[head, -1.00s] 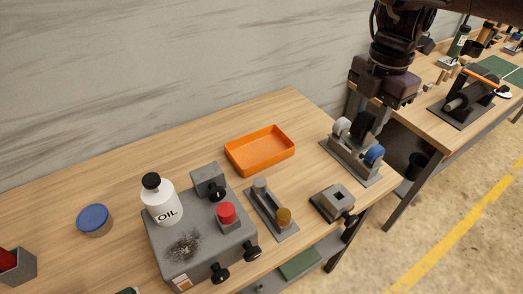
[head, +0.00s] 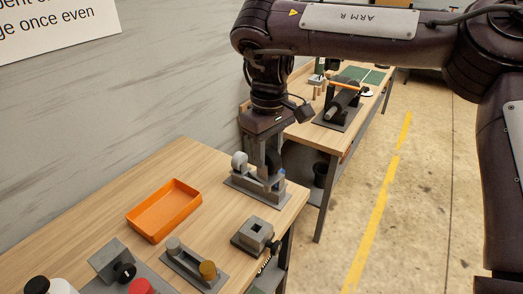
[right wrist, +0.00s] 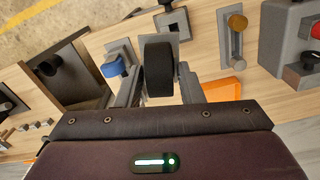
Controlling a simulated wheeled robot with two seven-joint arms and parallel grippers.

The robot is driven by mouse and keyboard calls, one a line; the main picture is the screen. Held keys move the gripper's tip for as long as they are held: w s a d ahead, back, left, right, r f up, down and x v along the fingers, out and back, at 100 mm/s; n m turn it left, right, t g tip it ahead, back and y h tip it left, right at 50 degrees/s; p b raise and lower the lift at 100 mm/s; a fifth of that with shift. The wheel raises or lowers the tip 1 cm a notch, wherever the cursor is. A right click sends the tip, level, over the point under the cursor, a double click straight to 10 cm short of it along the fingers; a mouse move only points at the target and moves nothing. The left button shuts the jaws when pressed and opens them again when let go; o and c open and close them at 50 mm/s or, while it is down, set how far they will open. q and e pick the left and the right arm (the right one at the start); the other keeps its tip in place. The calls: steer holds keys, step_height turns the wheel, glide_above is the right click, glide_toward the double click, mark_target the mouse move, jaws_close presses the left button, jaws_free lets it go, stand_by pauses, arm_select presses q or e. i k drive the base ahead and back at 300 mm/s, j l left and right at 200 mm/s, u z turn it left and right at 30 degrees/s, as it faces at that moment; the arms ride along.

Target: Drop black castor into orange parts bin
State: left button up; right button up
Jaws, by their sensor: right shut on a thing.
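My right gripper (head: 268,172) is at the grey castor rack (head: 236,181) near the table's right end. In the right wrist view my right gripper (right wrist: 160,72) is shut on the black castor (right wrist: 158,62), with one finger on each side of the wheel. The fingers mostly hide this castor in the head view, and I cannot tell whether it is clear of the rack. My left gripper is out of view.
A grey block with a square hole (head: 252,234) stands in front of the rack. A grey fixture with two knobs (head: 193,262) lies before the bin. A red button (head: 141,287) is at the lower left. Bare tabletop separates bin and rack.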

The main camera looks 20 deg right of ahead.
mark_target(172, 211)
steer(key=i+l, duration=0.15)
steer(key=l, duration=0.25)
steer(key=i+l, duration=0.2)
steer(key=l, duration=0.2)
steer(key=i+l, duration=0.15)
steer(key=l, duration=0.25)
steer(key=l+u, duration=0.1)
steer(key=u, duration=0.3)
steer(key=i+l+u, duration=0.1)
steer(key=u, duration=0.25)
steer(key=l+u, duration=0.15)
steer(key=u, duration=0.25)
steer(key=l+u, duration=0.15)
steer(key=u, duration=1)
